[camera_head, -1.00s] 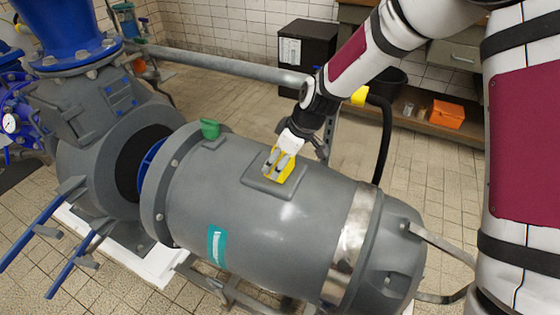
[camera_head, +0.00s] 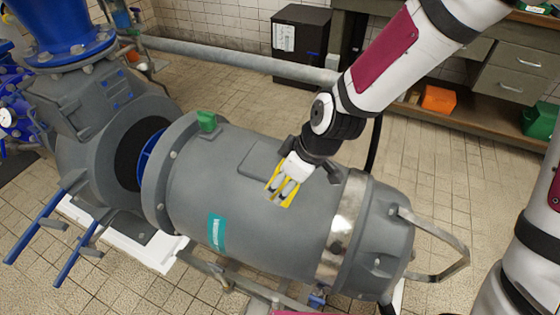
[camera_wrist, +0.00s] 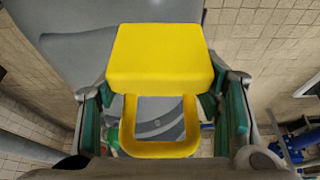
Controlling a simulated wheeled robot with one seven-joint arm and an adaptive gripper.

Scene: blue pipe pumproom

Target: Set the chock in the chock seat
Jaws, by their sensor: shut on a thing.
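The chock is a yellow block with a yellow loop handle (camera_wrist: 160,60), large in the middle of the wrist view. My gripper (camera_head: 281,190) is shut on it, with a finger on each side of the loop. In the head view, gripper and chock are over the grey motor casing (camera_head: 290,235), just right of a raised flat pad (camera_head: 262,162). I cannot tell how big the gap to the casing is. I cannot make out for certain which part is the chock seat.
A green block (camera_head: 207,121) stands on the casing's left end. The blue pipe flange (camera_head: 75,45) and valve are at the left. A horizontal grey pipe (camera_head: 235,60) runs behind. A bench with an orange box (camera_head: 438,99) stands at the back right. Tiled floor is open behind the motor.

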